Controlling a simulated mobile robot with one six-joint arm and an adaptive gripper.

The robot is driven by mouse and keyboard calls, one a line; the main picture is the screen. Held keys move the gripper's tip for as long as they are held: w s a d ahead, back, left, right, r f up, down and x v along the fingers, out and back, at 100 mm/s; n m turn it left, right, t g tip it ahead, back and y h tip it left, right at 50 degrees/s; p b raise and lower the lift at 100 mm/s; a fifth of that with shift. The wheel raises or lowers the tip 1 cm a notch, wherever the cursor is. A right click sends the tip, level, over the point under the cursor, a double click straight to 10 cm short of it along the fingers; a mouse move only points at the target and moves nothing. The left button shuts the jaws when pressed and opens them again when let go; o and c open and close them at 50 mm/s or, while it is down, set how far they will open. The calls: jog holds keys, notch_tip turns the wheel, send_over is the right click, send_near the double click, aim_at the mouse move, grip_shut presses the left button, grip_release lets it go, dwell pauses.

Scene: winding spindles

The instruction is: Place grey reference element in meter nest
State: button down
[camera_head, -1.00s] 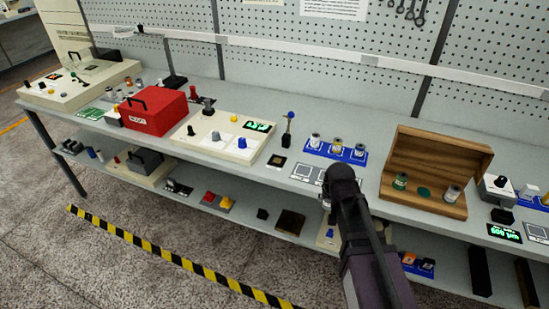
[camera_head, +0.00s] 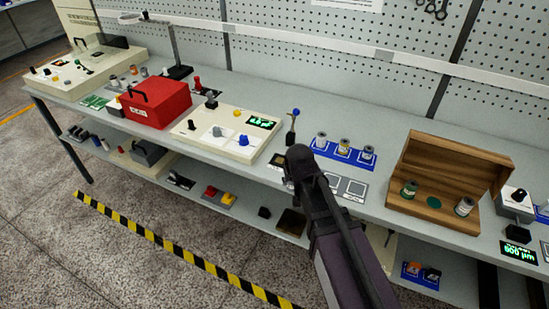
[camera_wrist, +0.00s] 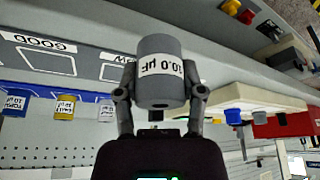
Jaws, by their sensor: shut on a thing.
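My gripper (camera_wrist: 160,105) is shut on a grey cylinder (camera_wrist: 158,88), the grey reference element, with a white label reading "10.0 µF". A finger presses on each side of it. In the head view my gripper (camera_head: 291,175) is over the bench's front edge area, and the arm hides the element. A small dark pad with a tan square (camera_head: 278,159) lies just left of the gripper. In the wrist view a pad with a partly hidden label (camera_wrist: 112,72) lies behind the element. I cannot tell for certain which spot is the meter nest.
A beige unit with a green display (camera_head: 264,122) stands left. A blue-knobbed lever (camera_head: 293,128) stands behind the gripper. A blue rack (camera_head: 344,155) holds several labelled cylinders. Grey pads (camera_head: 355,187) lie right of the gripper. An open wooden box (camera_head: 450,178) stands further right.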

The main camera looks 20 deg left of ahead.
jog(key=shift+a, duration=0.2)
dwell(0.3)
jog(key=shift+n, duration=0.3)
jog(key=w+d+r+p, duration=0.2)
jog(key=d, duration=0.1)
jog(key=w+d+r+p, duration=0.1)
jog(key=shift+d+r+p, duration=0.15)
jog(key=shift+r+p, duration=0.2)
jog(key=shift+w+d+r, duration=0.15)
jog(key=shift+d, duration=0.15)
jog(key=b, duration=0.1)
send_over(282, 161)
jog(key=shift+a+f, duration=0.1)
jog(key=shift+f, duration=0.65)
